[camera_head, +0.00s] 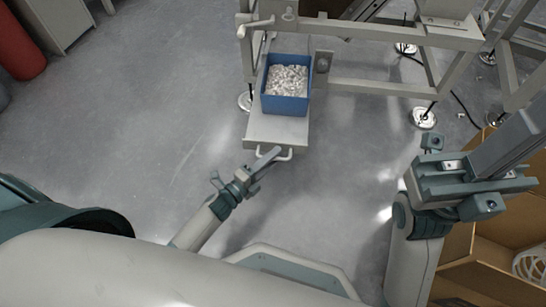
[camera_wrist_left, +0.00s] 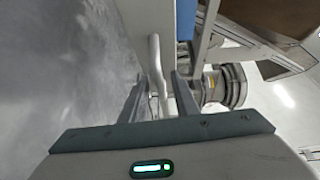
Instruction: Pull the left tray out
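The left tray (camera_head: 277,129) is a pale flat shelf sticking out from the frame, with a blue bin (camera_head: 287,104) of whitish pieces on it. A white bar handle (camera_head: 285,155) runs along its front edge. My left gripper (camera_head: 268,157) is at the left part of this handle. In the left wrist view the handle (camera_wrist_left: 157,65) passes between the two fingers of my left gripper (camera_wrist_left: 160,98), which stand apart with some gap beside the bar. My right gripper (camera_head: 475,178) is at the right, away from the tray; its finger opening is not clear.
The metal frame (camera_head: 380,87) stands behind and right of the tray, on round feet (camera_head: 423,118). A cardboard box (camera_head: 487,255) is at lower right, partly under my right arm. A cable lies at upper right. The floor (camera_head: 130,125) left of the tray is clear.

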